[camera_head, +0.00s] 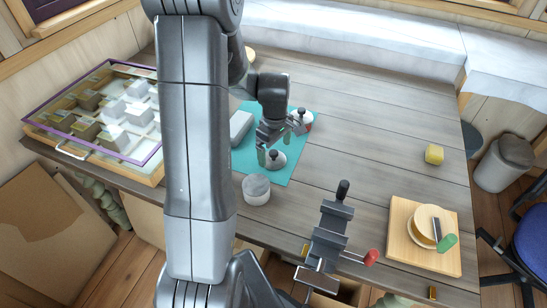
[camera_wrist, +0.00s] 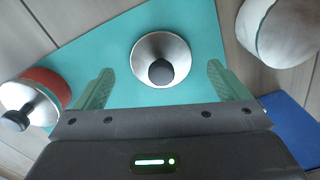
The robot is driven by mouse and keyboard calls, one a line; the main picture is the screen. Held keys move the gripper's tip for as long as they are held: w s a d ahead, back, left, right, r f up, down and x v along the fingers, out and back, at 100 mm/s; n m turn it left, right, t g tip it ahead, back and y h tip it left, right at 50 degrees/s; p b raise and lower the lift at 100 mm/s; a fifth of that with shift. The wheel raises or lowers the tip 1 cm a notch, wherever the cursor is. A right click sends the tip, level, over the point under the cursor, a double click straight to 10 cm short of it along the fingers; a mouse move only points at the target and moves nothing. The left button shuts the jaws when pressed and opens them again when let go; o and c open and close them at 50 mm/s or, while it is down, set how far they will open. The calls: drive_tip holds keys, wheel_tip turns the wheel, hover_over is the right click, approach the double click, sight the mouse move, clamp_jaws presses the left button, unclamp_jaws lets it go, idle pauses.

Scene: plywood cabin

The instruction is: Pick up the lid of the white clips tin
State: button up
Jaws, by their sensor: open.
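A round metal lid (camera_head: 275,160) with a black knob sits over the teal mat, and I cannot tell whether a tin body is under it. In the wrist view the lid (camera_wrist: 163,52) lies between and a little beyond the green fingers. My gripper (camera_head: 280,141) is open above it, with nothing between its fingers; it also shows in the wrist view (camera_wrist: 162,85). A white round tin (camera_head: 256,190) stands just off the mat's near edge, with no knob on top; it is at the upper right in the wrist view (camera_wrist: 282,28).
A red tin (camera_wrist: 45,88) with a knobbed metal lid stands close beside the left finger. A grey block (camera_head: 241,126) lies on the mat (camera_head: 289,174). A glass-topped case (camera_head: 95,110) is at left; a clamp (camera_head: 330,235) and wooden board (camera_head: 400,240) are at right.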

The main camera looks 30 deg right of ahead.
sight(276, 160)
drive_tip(key=shift+a+f, duration=0.1)
drive_tip(key=shift+f, duration=1.3)
drive_tip(key=shift+c, duration=0.2)
drive_tip(key=c, duration=1)
drive_tip(key=shift+r, duration=0.1)
